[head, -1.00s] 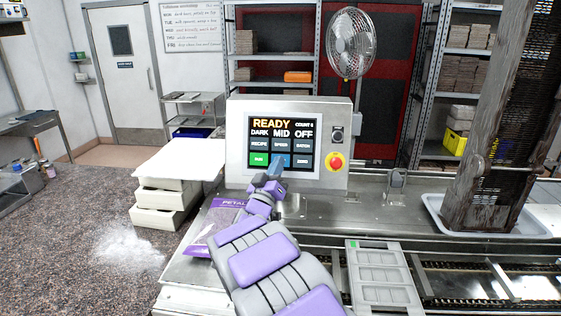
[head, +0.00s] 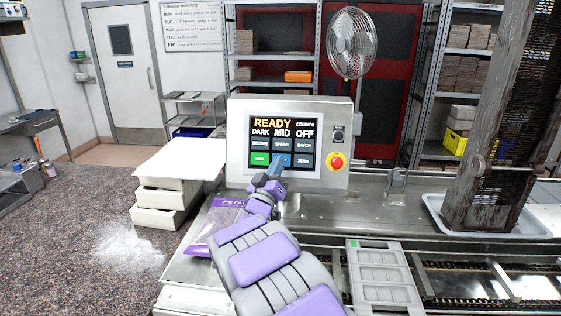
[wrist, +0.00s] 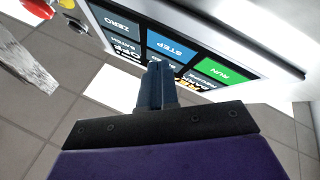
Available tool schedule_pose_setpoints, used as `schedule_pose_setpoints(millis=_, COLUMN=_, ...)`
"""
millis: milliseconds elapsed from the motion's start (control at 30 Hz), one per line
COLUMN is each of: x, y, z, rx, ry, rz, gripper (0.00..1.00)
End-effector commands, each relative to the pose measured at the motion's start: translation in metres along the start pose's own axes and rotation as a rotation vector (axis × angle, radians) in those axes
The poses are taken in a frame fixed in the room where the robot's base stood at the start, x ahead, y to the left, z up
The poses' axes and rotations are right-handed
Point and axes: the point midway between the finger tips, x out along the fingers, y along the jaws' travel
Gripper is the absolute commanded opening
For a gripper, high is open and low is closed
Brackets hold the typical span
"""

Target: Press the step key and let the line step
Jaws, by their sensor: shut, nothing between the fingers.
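The control panel (head: 236,140) stands upright behind the line; its screen reads READY and DARK MID OFF, with a count too small to read surely. The blue step key (head: 286,159) is in the lower row between the green run key (head: 259,159) and the zero key (head: 304,160). In the wrist view the step key (wrist: 171,46) reads STEP. My gripper (head: 277,164) is shut and empty, its tips over the lower left of the step key. The wrist view shows the closed fingers (wrist: 158,66) close to the screen; I cannot tell whether they touch it.
A red stop button (head: 336,161) sits right of the screen. A purple petal bag (head: 212,228) lies under my arm. A mould (head: 383,275) rests on the conveyor (head: 450,275). A wooden frame (head: 490,150) stands in a tray (head: 433,201) at right.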

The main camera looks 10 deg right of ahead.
Motion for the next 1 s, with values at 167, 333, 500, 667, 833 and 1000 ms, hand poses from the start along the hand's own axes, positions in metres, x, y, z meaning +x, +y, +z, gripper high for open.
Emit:
schedule_pose_setpoints(millis=167, x=-0.0001, y=-0.0001, z=0.0, rx=0.0, ry=0.0, rz=0.0, gripper=0.0)
schedule_pose_setpoints(millis=333, x=-0.0001, y=-0.0001, z=-0.0001, rx=0.0, ry=0.0, rz=0.0, gripper=0.0)
schedule_pose_setpoints(millis=500, x=-0.0001, y=-0.0002, z=-0.0001, rx=0.0, ry=0.0, rz=0.0, gripper=0.0)
schedule_pose_setpoints(millis=667, x=0.0005, y=-0.0002, z=0.0, rx=0.0, ry=0.0, rz=0.0, gripper=0.0)
schedule_pose_setpoints(millis=833, x=0.0043, y=-0.0013, z=0.0016, rx=-0.001, ry=-0.001, rz=-0.001, gripper=0.0)
schedule_pose_setpoints(millis=1000, x=0.0063, y=-0.0022, z=0.0031, rx=0.0, ry=0.0, rz=0.0, gripper=0.0)
